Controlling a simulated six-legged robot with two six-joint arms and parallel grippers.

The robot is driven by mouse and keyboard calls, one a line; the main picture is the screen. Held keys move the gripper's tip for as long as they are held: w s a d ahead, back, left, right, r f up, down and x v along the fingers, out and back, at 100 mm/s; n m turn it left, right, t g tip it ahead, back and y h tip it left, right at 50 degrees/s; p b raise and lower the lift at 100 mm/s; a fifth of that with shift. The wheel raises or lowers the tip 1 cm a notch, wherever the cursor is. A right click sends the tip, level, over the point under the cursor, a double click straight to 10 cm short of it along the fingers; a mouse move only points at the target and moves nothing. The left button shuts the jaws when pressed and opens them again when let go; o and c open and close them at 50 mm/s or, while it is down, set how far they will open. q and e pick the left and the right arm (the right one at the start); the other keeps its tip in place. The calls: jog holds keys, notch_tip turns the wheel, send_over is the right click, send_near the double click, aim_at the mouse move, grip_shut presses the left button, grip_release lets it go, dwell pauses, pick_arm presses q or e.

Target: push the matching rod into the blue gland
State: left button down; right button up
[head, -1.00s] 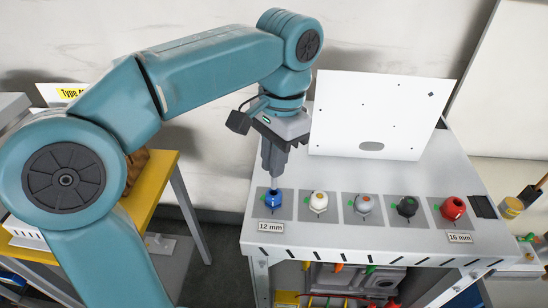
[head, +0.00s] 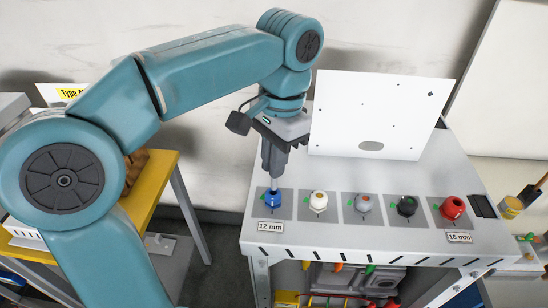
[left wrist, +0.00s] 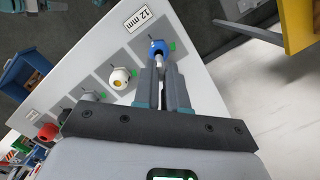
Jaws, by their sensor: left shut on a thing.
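The blue gland (head: 272,199) stands on a grey plate at the left end of the row, behind the 12 mm label (head: 270,227). It also shows in the left wrist view (left wrist: 157,45). My left gripper (head: 272,174) points straight down above the gland, its fingers close together. It is shut on a light-coloured rod (left wrist: 158,62), which is mostly hidden between the fingers. The rod's lower end meets the mouth of the blue gland. I cannot tell how deep it goes in. My right gripper is not in view.
White (head: 318,201), grey (head: 363,203), black (head: 407,206) and red (head: 453,207) glands stand in a row to the right. A white panel (head: 378,110) stands behind them. A yellow table (head: 150,190) is at the left, across a gap.

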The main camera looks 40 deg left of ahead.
aim_at(273, 189)
pick_arm(q)
jog(key=shift+s+f, duration=0.1)
jog(key=shift+f, duration=0.05)
jog(key=shift+f+b, duration=0.45)
jog(key=shift+b, duration=0.05)
jog(key=shift+r, duration=0.2)
jog(key=shift+r+p, duration=0.2)
jog(key=shift+p, duration=0.35)
jog(key=shift+f+b, duration=1.55)
jog(key=shift+f, duration=0.5)
dwell(0.7)
jog(key=c, duration=1.1)
grip_release()
